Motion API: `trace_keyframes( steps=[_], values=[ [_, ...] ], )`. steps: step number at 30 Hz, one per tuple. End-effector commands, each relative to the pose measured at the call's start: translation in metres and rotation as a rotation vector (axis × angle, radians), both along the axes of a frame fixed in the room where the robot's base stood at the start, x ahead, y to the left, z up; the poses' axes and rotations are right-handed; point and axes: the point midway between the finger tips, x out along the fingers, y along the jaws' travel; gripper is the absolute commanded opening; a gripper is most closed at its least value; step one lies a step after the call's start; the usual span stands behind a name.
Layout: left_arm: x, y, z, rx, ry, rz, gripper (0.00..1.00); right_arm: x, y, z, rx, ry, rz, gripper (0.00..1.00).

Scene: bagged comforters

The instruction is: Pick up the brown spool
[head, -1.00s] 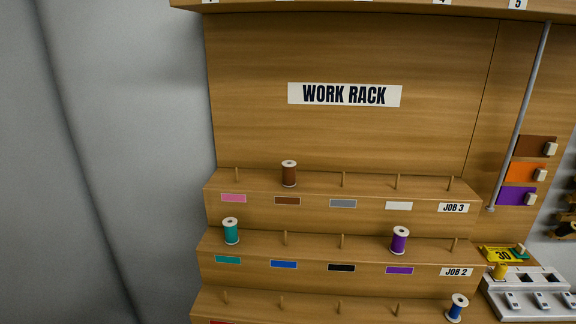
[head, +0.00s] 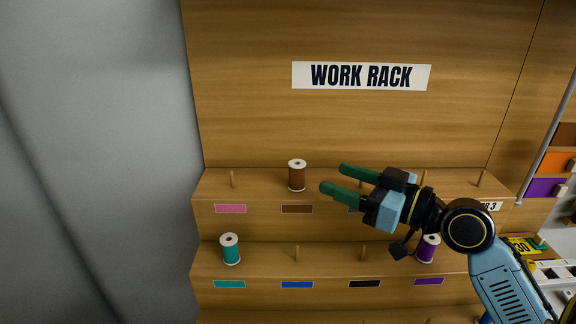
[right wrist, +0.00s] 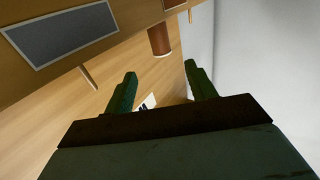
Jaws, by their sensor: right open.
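The brown spool (head: 297,176) stands upright on the top step of the work rack, above a brown label (head: 297,209). My right gripper (head: 333,178) is open and empty, just right of the spool in the head view, with its green fingers pointing left toward it. The fingers look apart from the spool. In the right wrist view the brown spool (right wrist: 159,40) shows in part at the top, beyond and between the open fingers (right wrist: 160,85). My left gripper is not in view.
The wooden rack (head: 230,260) has stepped shelves with upright pegs. A teal spool (head: 230,249) stands on the lower step at left. A purple spool (head: 428,250) stands on that step at right, partly behind my right arm. A grey wall (head: 90,150) is at left.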

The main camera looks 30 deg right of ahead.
Motion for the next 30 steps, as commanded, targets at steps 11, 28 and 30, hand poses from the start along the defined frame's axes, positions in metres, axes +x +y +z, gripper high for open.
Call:
trace_keyframes(
  steps=[11,28,30],
  values=[
    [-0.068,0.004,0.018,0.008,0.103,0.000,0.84,0.056,0.024,0.002,0.003,0.000,0.001,0.56],
    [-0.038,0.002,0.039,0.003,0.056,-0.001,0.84,0.109,0.048,-0.005,0.001,0.002,0.002,0.56],
    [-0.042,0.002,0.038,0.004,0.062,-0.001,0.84,0.110,0.049,-0.006,0.000,0.002,0.002,0.56]
  ],
)
